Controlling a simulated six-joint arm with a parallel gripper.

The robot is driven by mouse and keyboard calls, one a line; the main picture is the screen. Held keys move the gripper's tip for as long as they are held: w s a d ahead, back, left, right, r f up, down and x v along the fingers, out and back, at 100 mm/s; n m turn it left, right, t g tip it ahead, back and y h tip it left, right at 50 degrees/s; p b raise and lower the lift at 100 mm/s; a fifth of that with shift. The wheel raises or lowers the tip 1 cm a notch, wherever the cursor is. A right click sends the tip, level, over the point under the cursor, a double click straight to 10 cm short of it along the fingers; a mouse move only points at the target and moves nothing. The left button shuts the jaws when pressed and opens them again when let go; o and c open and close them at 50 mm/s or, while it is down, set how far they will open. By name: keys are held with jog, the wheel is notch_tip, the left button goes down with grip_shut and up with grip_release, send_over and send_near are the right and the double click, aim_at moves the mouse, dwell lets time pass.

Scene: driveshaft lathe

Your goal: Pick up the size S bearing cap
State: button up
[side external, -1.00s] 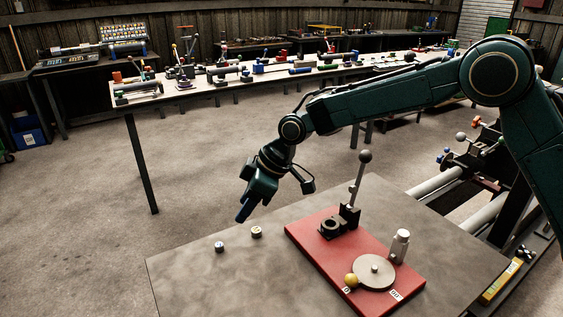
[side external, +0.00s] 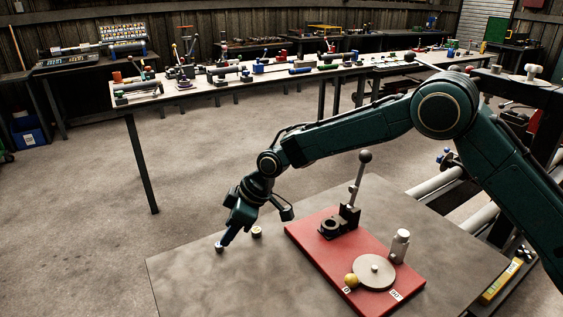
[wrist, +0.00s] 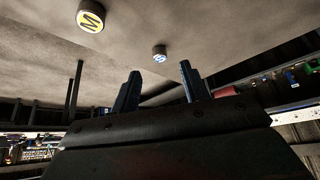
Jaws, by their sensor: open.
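The size S bearing cap (side external: 219,248) is a small round metal cap with a blue S label on top. It sits on the grey table near its left edge. In the wrist view the S cap (wrist: 159,52) shows beyond the fingertips, in the gap between them. My gripper (side external: 227,239) points down at the S cap, its fingertips just above and right of it in the side view. In the wrist view my gripper's two blue fingers (wrist: 160,75) are apart with nothing between them. Whether they touch the cap is not clear.
A second cap with a yellow M label (wrist: 91,15) stands close by, behind and right in the side view (side external: 256,232). A red baseplate (side external: 310,238) with a lever fixture (side external: 350,212), disc and metal cylinder lies to the right. The table's front left is clear.

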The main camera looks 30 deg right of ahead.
aim_at(219, 247)
jog(key=shift+x, duration=2.55)
grip_shut()
